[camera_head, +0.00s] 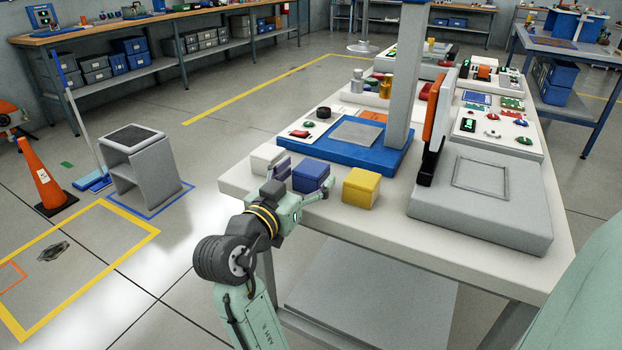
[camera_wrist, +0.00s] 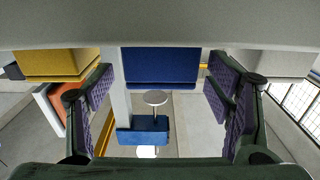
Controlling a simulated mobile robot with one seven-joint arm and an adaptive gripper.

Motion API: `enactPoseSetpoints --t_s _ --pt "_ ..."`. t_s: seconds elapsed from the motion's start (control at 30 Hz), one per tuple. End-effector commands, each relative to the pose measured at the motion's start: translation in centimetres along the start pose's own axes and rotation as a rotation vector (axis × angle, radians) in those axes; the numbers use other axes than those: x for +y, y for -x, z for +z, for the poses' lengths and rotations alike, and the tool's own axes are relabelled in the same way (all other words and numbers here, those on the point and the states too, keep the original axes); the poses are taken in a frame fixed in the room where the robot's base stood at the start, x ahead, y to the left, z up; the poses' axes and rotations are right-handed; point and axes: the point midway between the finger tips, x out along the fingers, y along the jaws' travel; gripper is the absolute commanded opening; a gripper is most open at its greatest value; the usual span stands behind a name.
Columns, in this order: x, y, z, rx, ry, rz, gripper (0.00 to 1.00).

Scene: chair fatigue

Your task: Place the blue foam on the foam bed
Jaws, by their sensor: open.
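The blue foam (camera_head: 310,176) is a small block near the front edge of the white table, between a white block and a yellow block. My gripper (camera_head: 305,181) is open at this edge, with one finger on each side of the blue foam's near end. In the wrist view, the blue foam (camera_wrist: 160,66) appears ahead between the spread fingers of my gripper (camera_wrist: 162,100), with gaps on both sides. I cannot tell for sure which thing is the foam bed; a grey slab with a square outline (camera_head: 480,178) lies at the table's right.
The yellow block (camera_head: 361,188) and white block (camera_head: 267,158) flank the blue foam closely. Behind stands a blue base (camera_head: 345,152) with a grey pad and tall grey column (camera_head: 401,80).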

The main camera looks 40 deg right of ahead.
Motion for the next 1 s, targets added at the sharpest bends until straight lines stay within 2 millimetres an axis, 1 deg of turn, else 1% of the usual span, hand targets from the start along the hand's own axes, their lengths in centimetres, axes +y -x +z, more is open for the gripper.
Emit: enactPoseSetpoints --t_s 0.03,0.1,0.2,0.47,1.0 --pt "0.1 -0.9 -0.4 0.000 0.003 0.005 0.73" --pt "0.0 -1.8 -0.3 0.000 0.001 0.003 0.73" --pt "0.0 -2.6 -0.1 -0.001 0.002 0.001 0.73" --pt "-0.1 -2.8 0.0 0.000 0.000 -0.001 0.73" --pt "-0.1 -2.8 0.0 0.000 0.000 -0.001 0.37"
